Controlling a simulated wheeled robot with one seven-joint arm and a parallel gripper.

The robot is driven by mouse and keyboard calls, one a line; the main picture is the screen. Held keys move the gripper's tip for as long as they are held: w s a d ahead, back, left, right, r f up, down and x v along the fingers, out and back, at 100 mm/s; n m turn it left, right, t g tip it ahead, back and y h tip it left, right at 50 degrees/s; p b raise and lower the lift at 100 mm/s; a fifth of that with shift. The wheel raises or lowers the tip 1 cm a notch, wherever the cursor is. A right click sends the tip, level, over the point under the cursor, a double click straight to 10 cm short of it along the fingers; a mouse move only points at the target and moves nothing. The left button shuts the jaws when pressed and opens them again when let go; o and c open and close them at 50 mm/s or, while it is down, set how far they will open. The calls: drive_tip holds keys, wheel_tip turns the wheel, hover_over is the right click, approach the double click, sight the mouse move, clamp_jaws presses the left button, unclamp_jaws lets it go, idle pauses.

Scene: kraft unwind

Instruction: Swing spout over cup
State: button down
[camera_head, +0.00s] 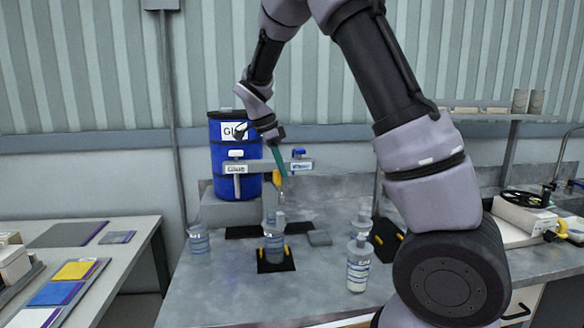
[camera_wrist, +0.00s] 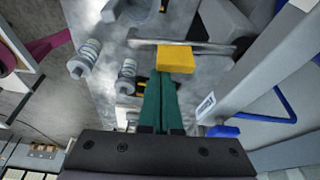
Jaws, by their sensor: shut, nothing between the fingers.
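The spout is a grey horizontal arm (camera_head: 262,168) in front of a blue glue drum (camera_head: 224,150), with labels and a blue handle (camera_head: 299,153) at its right. A yellow tab (camera_wrist: 175,59), also in the head view (camera_head: 277,179), lies at my fingertips; I cannot tell whether they touch it. A clear cup (camera_head: 274,246) stands upright on a black pad with yellow marks, below the spout's middle; the cup also shows in the wrist view (camera_wrist: 127,76). My gripper (camera_head: 283,173), with green fingers (camera_wrist: 164,78), is shut and empty, pointing down beside the arm.
Other clear bottles stand on the grey counter (camera_head: 215,290), at left (camera_head: 199,240) and right (camera_head: 358,264). A side table (camera_head: 130,255) with coloured cards is at left. A reel device (camera_head: 522,205) is at right. My arm hides part of the counter.

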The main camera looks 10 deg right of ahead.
drive_tip(key=shift+a+m, duration=0.3)
drive_tip(key=shift+a, duration=0.85)
